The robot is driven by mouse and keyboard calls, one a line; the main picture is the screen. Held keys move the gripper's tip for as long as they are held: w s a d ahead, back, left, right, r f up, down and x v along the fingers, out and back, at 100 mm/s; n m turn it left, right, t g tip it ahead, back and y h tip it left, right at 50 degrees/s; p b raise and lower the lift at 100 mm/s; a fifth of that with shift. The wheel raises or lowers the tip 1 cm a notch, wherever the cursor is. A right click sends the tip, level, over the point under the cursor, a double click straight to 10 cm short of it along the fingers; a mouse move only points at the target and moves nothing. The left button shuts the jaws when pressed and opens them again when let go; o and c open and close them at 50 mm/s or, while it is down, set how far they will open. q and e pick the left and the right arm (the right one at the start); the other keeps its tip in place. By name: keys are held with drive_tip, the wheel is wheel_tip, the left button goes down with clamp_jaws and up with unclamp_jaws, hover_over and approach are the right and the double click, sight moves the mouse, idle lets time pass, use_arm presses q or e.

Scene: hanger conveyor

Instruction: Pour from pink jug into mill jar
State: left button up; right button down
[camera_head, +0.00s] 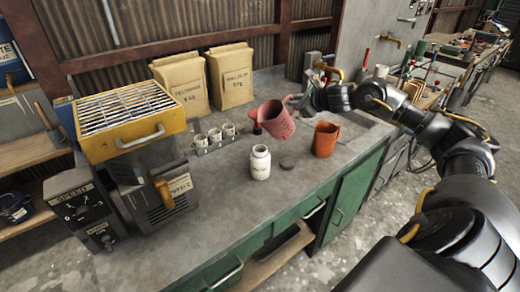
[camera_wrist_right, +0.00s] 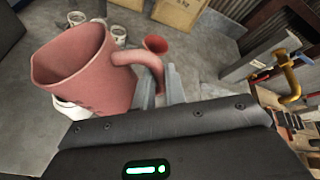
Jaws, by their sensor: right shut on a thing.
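The pink jug (camera_head: 277,120) is in the air above the bench, tilted a little toward the left. My right gripper (camera_head: 298,102) is shut on its handle. In the right wrist view the jug (camera_wrist_right: 82,72) fills the left side, and the gripper fingers (camera_wrist_right: 160,88) are around its handle. The white jar (camera_head: 260,165) with lettering stands upright on the bench, below and slightly left of the jug. In the wrist view the jar (camera_wrist_right: 68,108) is mostly hidden behind the jug. No stream of contents shows. My left gripper is not in view.
An orange jug (camera_head: 326,140) stands right of the jar. A small red vessel (camera_head: 256,127) is behind the pink jug. Bench front is clear.

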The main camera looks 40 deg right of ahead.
drive_tip(key=shift+r, duration=0.2)
drive_tip(key=shift+a+r+n+h, duration=0.2)
drive_tip(key=shift+n+h, duration=0.2)
idle(0.4)
drive_tip(key=shift+a+r+n+h, duration=0.2)
drive_tip(key=shift+a+n+h, duration=0.1)
drive_tip(key=shift+n, duration=0.1)
drive_tip(key=shift+a, duration=0.1)
drive_tip(key=shift+a+r+n+h, duration=0.2)
drive_tip(key=shift+n+h, duration=0.1)
drive_tip(key=shift+n, duration=0.1)
drive_tip(key=shift+b, duration=0.3)
